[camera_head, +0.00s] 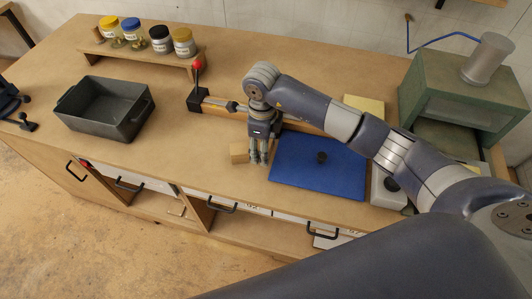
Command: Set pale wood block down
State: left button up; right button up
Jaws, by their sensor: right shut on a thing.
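My right gripper (259,158) is over the worktop, its fingers pointing down just left of the blue mat. It is shut on the pale wood block (238,152), which sticks out to the left of the fingers. The block is close to the worktop; I cannot tell whether it touches it. Part of the block is hidden by the fingers. My left gripper does not show.
A clamp with a red knob (197,65) stands behind. A grey bin (104,108) is at left, a green machine (462,85) at right. The worktop (185,145) between bin and block is clear.

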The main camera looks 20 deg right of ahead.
notch_tip(320, 180, down, 4)
jog(key=shift+r+p, duration=0.15)
jog(key=shift+p, duration=0.25)
jog(key=shift+f+b, duration=0.25)
jog(key=shift+b, duration=0.05)
jog(key=o, duration=1.1)
jog(key=shift+r, duration=0.15)
